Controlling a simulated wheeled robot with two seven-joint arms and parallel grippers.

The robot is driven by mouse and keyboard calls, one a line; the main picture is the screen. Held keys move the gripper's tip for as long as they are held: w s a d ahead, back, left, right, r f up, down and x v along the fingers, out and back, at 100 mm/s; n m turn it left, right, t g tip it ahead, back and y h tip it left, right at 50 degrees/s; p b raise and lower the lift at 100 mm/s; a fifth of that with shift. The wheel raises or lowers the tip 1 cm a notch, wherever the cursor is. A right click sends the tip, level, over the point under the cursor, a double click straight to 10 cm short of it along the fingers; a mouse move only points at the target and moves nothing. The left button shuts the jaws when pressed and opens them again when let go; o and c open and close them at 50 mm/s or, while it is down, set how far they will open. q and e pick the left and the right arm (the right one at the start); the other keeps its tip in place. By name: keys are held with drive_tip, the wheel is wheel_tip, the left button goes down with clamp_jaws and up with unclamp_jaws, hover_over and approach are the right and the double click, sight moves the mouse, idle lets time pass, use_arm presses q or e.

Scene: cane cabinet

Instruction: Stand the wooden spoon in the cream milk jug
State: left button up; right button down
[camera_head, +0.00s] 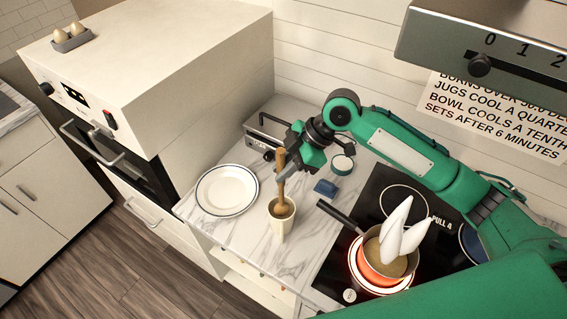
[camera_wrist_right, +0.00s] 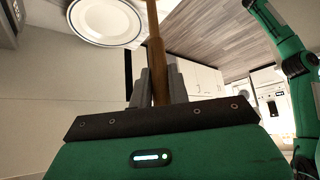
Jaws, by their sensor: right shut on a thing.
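The wooden spoon (camera_head: 281,178) is upright, its lower end inside the mouth of the cream milk jug (camera_head: 281,228). The jug stands upright on the marble counter; its inside looks brownish. Whether the spoon touches the jug's bottom is hidden. My right gripper (camera_head: 289,158) is shut on the upper part of the spoon, above the jug. In the right wrist view the spoon (camera_wrist_right: 156,65) runs up between the two grey fingers of the right gripper (camera_wrist_right: 157,85). My left gripper is not in view.
A white plate (camera_head: 227,190) lies left of the jug. A saucepan (camera_head: 388,262) with white pointed shapes above it sits on a glowing burner at right, its handle toward the jug. A blue block (camera_head: 326,188), a small round cup (camera_head: 342,164) and a metal appliance (camera_head: 262,128) are behind.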

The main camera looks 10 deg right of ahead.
drive_tip(key=shift+f+b, duration=0.8)
drive_tip(key=shift+f, duration=1.35)
drive_tip(key=shift+f+b, duration=0.35)
drive_tip(key=shift+f, duration=0.4)
drive_tip(key=c, duration=1.3)
unclamp_jaws()
drive_tip(key=shift+o, duration=0.2)
drive_tip(key=b, duration=0.4)
approach(283, 183)
drive_tip(key=shift+w+d+r, duration=0.25)
drive_tip(key=shift+d+r, duration=0.15)
drive_tip(key=shift+d, duration=0.25)
drive_tip(key=shift+w+d+r, duration=0.2)
drive_tip(key=shift+d+r, duration=0.2)
drive_tip(key=shift+d, duration=0.25)
drive_tip(key=shift+f, duration=0.1)
